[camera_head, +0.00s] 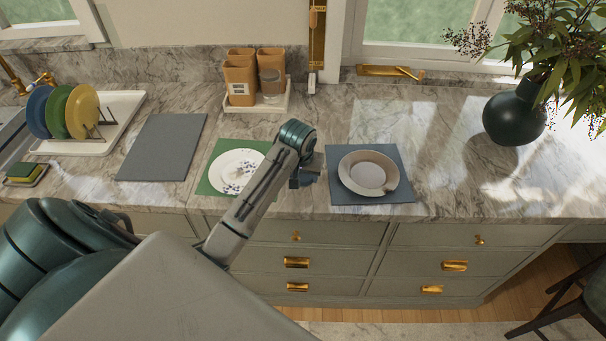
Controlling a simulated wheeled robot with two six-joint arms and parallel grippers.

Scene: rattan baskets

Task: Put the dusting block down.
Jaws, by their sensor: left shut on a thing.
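My left arm reaches in from the lower left, over the counter. Its gripper (307,172) is above the counter's front part, between the patterned white plate (237,172) and the greyish plate (368,172). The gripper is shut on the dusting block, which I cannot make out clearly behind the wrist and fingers. The patterned plate lies on a green mat (205,184). The greyish plate lies on a blue-grey mat (338,191) and has a brown mark near its right edge. My right gripper is not in view.
A bare grey mat (162,147) lies left of the green one. A rack (98,140) holds coloured plates at the far left, with a yellow-green sponge (22,172) near it. Brown cups (240,80) stand on a white tray behind. A dark vase (514,116) stands at right.

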